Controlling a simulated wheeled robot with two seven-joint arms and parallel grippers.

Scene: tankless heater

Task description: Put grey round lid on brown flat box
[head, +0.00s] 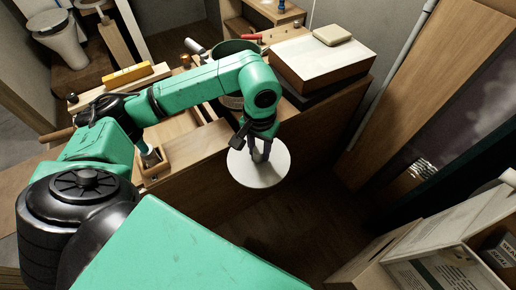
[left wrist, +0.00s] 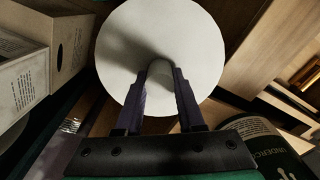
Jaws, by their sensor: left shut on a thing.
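The grey round lid (head: 244,172) is a pale disc in the head view, held out in front of the wooden bench's front side, above the floor. My left gripper (head: 261,152) is shut on its middle. In the left wrist view the lid (left wrist: 126,40) fills the upper middle, and the fingers of my left gripper (left wrist: 161,72) close on its knob. The brown flat box (head: 322,82) sits on the right end of the bench, up and right of the lid and apart from it. It has brown sides and a pale top. My right gripper is not in view.
A small beige block (head: 332,35) lies on the far part of the box top. A green pot (head: 233,47) stands left of the box, partly behind my arm. A yellow level (head: 127,75) lies farther left. Cartons (head: 432,268) stand at lower right.

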